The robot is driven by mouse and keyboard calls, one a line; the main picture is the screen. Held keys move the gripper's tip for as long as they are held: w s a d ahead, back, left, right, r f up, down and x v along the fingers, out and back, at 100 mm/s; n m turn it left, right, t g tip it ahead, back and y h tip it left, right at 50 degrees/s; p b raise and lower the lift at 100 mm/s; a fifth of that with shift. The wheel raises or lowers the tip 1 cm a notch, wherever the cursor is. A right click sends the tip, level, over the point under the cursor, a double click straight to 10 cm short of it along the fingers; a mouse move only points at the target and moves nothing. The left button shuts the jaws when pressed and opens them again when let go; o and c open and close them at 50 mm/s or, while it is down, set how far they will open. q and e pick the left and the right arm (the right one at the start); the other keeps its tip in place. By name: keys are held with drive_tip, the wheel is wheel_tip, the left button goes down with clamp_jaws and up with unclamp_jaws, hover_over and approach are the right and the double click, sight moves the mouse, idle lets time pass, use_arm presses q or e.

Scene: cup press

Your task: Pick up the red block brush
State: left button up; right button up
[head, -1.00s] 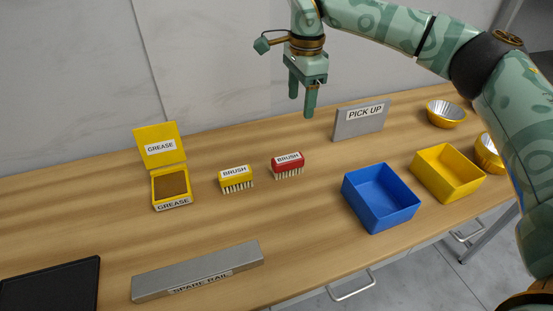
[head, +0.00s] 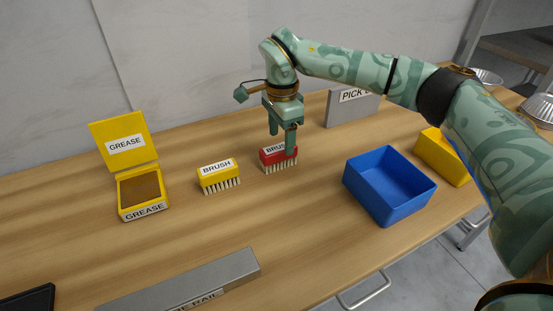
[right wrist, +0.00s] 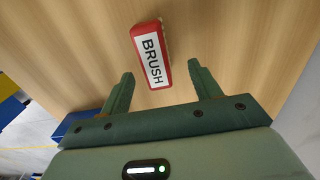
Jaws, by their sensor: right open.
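The red block brush (head: 271,161) stands bristles down on the wooden table, with a white BRUSH label on top. My right gripper (head: 282,144) is above it in the head view, its near finger overlapping the brush's right part. In the right wrist view the red brush (right wrist: 152,56) lies just beyond and between the two open fingers of my right gripper (right wrist: 160,84). The jaws are empty. I cannot tell the exact height of the fingertips over the brush. My left gripper is not in view.
A yellow brush (head: 217,172) stands to the left of the red one. An open yellow grease box (head: 141,205) is further left. A blue bin (head: 390,214) and a yellow bin (head: 440,158) are right. A grey PICK-UP sign (head: 340,113) stands behind. A grey spare rail (head: 190,280) lies in front.

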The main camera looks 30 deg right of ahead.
sight(280, 147)
drive_tip(key=f+b, duration=0.1)
drive_tip(key=f, duration=0.2)
drive_tip(key=f+b, duration=0.1)
drive_tip(key=f, duration=0.1)
drive_tip(key=shift+s+a+f+b, duration=0.2)
drive_tip(key=shift+a+f+b, duration=0.1)
drive_tip(key=shift+f, duration=0.05)
drive_tip(key=shift+r, duration=0.2)
drive_tip(key=shift+c, duration=0.3)
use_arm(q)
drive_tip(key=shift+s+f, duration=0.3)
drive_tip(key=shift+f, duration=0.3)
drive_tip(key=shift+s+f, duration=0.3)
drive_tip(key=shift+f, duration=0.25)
use_arm(e)
drive_tip(key=c, duration=1)
drive_tip(key=shift+r, duration=0.1)
drive_tip(key=shift+c, duration=0.2)
